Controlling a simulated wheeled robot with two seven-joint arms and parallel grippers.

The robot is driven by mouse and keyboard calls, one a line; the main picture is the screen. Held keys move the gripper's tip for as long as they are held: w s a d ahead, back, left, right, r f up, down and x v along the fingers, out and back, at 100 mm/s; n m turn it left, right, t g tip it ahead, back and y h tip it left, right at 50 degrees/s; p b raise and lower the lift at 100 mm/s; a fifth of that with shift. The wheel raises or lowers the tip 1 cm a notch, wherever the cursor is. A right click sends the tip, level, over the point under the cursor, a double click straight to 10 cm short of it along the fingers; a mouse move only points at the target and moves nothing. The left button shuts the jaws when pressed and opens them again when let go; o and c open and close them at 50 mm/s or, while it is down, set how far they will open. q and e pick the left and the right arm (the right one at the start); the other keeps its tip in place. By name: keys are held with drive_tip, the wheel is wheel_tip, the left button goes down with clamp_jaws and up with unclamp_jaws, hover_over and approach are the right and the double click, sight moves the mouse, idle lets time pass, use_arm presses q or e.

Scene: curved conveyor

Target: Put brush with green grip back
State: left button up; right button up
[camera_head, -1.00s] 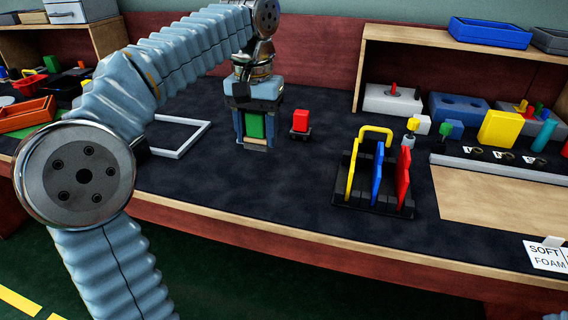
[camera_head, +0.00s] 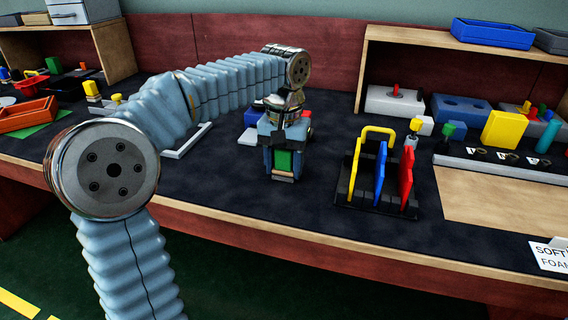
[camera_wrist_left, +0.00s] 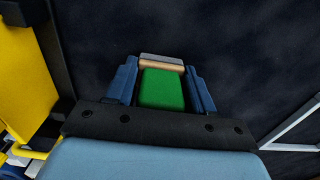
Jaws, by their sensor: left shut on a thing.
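My left gripper (camera_head: 283,170) is shut on the brush with the green grip (camera_head: 284,160), over the dark mat left of the rack. The wrist view shows the brush (camera_wrist_left: 162,88) between both blue fingers, with a tan strip and grey edge at its far end. How high it is above the mat is hard to tell. The rack (camera_head: 375,202) has a black base with upright yellow, blue and red panels. Behind my gripper, a red-topped piece (camera_head: 307,114) and a blue piece (camera_head: 252,117) are partly hidden. My right gripper is not in view.
A white frame outline (camera_head: 186,142) lies on the mat, partly behind my left arm. A wooden shelf (camera_head: 420,38) with several coloured blocks stands at the back right. A tan board (camera_head: 500,203) lies right of the rack. The mat's front strip is clear.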

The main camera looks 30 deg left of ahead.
use_arm(q)
drive_tip(key=o, duration=1)
drive_tip(key=shift+f, duration=0.1)
wheel_tip(320, 180, up, 12)
drive_tip(key=p, duration=0.3)
